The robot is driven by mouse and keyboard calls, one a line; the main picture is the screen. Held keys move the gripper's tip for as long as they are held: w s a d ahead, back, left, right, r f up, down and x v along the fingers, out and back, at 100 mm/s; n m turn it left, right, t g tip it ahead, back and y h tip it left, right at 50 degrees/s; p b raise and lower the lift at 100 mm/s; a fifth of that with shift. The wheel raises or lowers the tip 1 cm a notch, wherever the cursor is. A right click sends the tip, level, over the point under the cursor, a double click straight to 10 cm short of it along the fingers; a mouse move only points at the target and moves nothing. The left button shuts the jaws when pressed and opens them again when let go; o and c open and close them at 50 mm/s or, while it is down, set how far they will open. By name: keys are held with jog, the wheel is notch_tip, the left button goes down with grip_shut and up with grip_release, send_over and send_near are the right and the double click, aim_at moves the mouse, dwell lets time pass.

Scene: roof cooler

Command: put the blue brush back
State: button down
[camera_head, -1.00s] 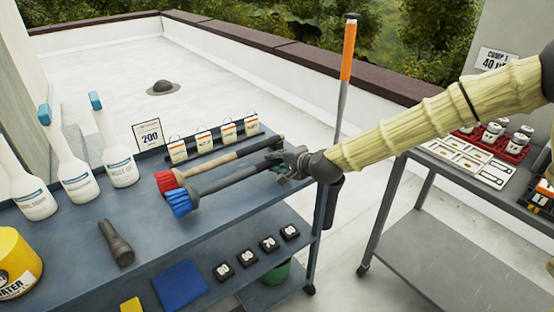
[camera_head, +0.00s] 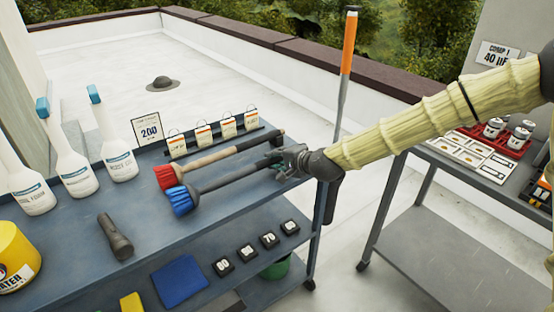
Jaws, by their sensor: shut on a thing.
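The blue brush (camera_head: 215,184) has blue bristles at its left end and a long dark handle. It lies over the grey cart top (camera_head: 150,222), and I cannot tell whether it touches the surface. My gripper (camera_head: 279,164) is shut on the right part of its handle, near the cart's right edge. The gripper's fingers are small and partly hidden in this view. A red brush (camera_head: 210,158) with a wooden handle lies just behind the blue brush, nearly parallel to it.
White spray bottles (camera_head: 118,155) and a dark flashlight (camera_head: 116,238) are at left. An orange-topped pole (camera_head: 347,60) stands behind my arm.

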jog(key=c, duration=1.2)
grip_release()
jog(key=shift+f, duration=0.1)
jog(key=shift+o, duration=0.2)
jog(key=shift+s+d, duration=0.1)
jog(key=v, duration=1.2)
jog(key=s+d+f+n+g+h+p, duration=0.2)
jog(key=s+f+g, duration=0.1)
jog(key=s+f, duration=0.75)
jog(key=s+d+f+n+g+h+p, duration=0.1)
jog(key=s+f+n+g+p, duration=0.15)
jog(key=s+f, duration=0.85)
jog(key=s+d+f+n+g+h+p, duration=0.2)
jog(key=s+d+f, duration=0.4)
jog(key=s, duration=0.4)
jog(key=s+d+f+n+g+h+p, duration=0.2)
jog(key=s+d+f+n, duration=0.2)
jog(key=s, duration=0.7)
jog(key=d+f, duration=0.1)
jog(key=d, duration=0.1)
jog(key=shift+d+f+h, duration=0.25)
jog(key=shift+f+h, duration=0.05)
jog(key=shift+f, duration=0.1)
